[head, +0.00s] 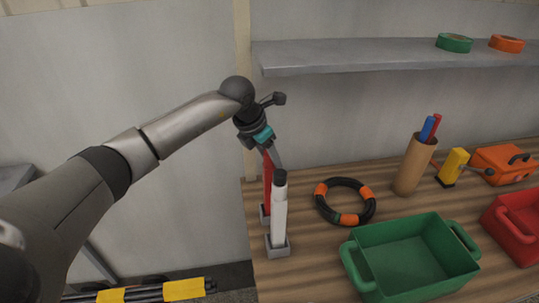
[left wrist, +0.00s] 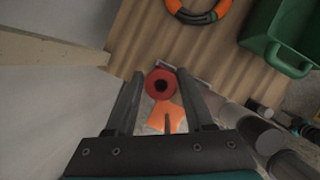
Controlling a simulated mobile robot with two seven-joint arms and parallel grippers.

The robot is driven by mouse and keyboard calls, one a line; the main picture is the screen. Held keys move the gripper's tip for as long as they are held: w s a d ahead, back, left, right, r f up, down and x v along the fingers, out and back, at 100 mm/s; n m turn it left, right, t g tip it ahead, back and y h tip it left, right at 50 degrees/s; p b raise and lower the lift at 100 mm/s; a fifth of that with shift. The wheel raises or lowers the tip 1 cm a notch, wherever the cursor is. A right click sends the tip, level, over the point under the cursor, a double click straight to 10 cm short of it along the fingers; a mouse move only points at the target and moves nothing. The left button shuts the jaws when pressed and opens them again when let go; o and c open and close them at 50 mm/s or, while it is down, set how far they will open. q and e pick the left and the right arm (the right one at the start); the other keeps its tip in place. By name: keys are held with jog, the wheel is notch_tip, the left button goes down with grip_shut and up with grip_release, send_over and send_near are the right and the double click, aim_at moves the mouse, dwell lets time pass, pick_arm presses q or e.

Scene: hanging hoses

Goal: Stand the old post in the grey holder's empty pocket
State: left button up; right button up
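A red post (head: 267,187) stands nearly upright at the table's left edge, its foot at a small grey socket (head: 264,217). A white post with a black cap (head: 279,214) stands in front of it in a grey square socket (head: 278,249). I cannot tell which is the old post, and I see no empty pocket. My left gripper (head: 271,152) is over the red post's top. In the left wrist view, its fingers (left wrist: 160,76) are spread either side of the red post's round end (left wrist: 160,84), with slim gaps. My right gripper is out of view.
A black and orange ring (head: 345,202) and a green bin (head: 411,258) lie right of the posts. A brown cup with pens (head: 414,165), a yellow tool (head: 453,166), an orange case (head: 504,163) and a red bin (head: 518,222) stand farther right. A grey shelf (head: 390,57) overhangs the table.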

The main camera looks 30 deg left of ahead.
pick_arm(q)
jog(key=shift+o, duration=1)
jog(key=shift+r, duration=0.1)
jog(key=shift+r, duration=0.3)
jog(key=v, duration=0.2)
jog(key=shift+s+a+r, duration=0.15)
jog(key=shift+r, duration=0.25)
jog(key=s+a+b, duration=0.2)
jog(key=s+a, duration=0.2)
jog(key=s, duration=0.7)
jog(key=shift+a+f, duration=0.2)
jog(key=shift+a, duration=0.05)
